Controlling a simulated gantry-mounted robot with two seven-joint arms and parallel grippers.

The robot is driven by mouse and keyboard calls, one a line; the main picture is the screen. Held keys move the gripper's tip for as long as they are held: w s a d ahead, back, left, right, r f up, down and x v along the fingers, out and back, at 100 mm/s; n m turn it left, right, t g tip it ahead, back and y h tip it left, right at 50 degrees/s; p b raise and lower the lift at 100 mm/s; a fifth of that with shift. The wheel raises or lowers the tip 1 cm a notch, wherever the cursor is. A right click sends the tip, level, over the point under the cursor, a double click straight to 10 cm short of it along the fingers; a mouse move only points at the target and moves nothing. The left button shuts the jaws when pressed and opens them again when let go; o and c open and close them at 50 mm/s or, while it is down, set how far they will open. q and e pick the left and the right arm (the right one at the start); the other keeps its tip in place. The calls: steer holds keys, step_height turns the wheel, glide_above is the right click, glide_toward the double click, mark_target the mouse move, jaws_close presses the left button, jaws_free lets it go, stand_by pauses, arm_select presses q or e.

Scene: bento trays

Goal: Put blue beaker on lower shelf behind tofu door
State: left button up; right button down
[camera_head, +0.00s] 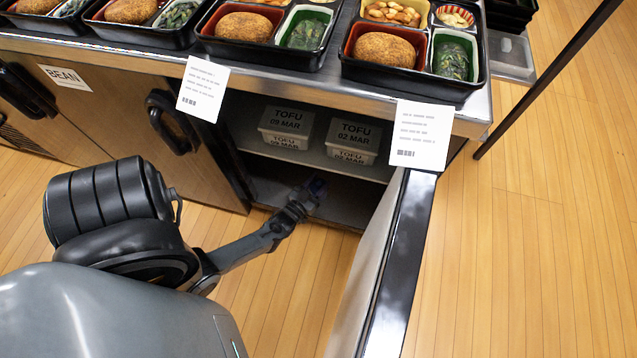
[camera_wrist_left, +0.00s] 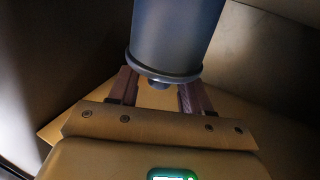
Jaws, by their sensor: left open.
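The blue beaker (camera_head: 317,187) is inside the open cabinet, at the lower shelf (camera_head: 345,208). In the left wrist view the beaker (camera_wrist_left: 176,38) is a blue cylinder with a dark rim, between and just beyond the fingertips. My left gripper (camera_head: 303,197) reaches into the cabinet; in the left wrist view its fingers (camera_wrist_left: 158,90) are open, one on each side of the beaker. Whether the beaker rests fully on the shelf cannot be told. The tofu door (camera_head: 372,280) stands wide open at the right. My right gripper is not in view.
Two white tofu tubs (camera_head: 286,128) (camera_head: 352,140) sit on the upper shelf (camera_head: 310,157), above my gripper. The closed bean door (camera_head: 105,120) is at the left. Bento trays (camera_head: 410,82) line the counter above. Two paper labels (camera_head: 203,88) (camera_head: 420,135) hang at its edge.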

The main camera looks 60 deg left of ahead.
arm_select(q)
steer(key=shift+r, duration=0.1)
steer(key=shift+s+d+r, duration=0.1)
steer(key=shift+s+d, duration=0.05)
steer(key=shift+s, duration=0.15)
steer(key=p+v, duration=0.4)
steer(key=v, duration=0.7)
steer(key=w+d+r+m+g+h, duration=0.1)
steer(key=w+d+r+g+h, duration=0.25)
steer(key=w, duration=0.25)
steer(key=w+d+r+m+g+h, duration=0.2)
steer(key=w+r, duration=0.3)
steer(key=w, duration=0.1)
steer(key=s+d+r+m+g+h, duration=0.1)
steer(key=s+d+r+m+g, duration=0.1)
steer(key=s+d+r, duration=0.3)
steer(key=s+d+r+m+g+h, duration=0.1)
steer(key=s+d+r+g, duration=0.4)
steer(key=r, duration=0.5)
steer(key=shift+s+d+r+m, duration=0.4)
steer(key=shift+s+d+m, duration=0.25)
steer(key=shift+d, duration=0.25)
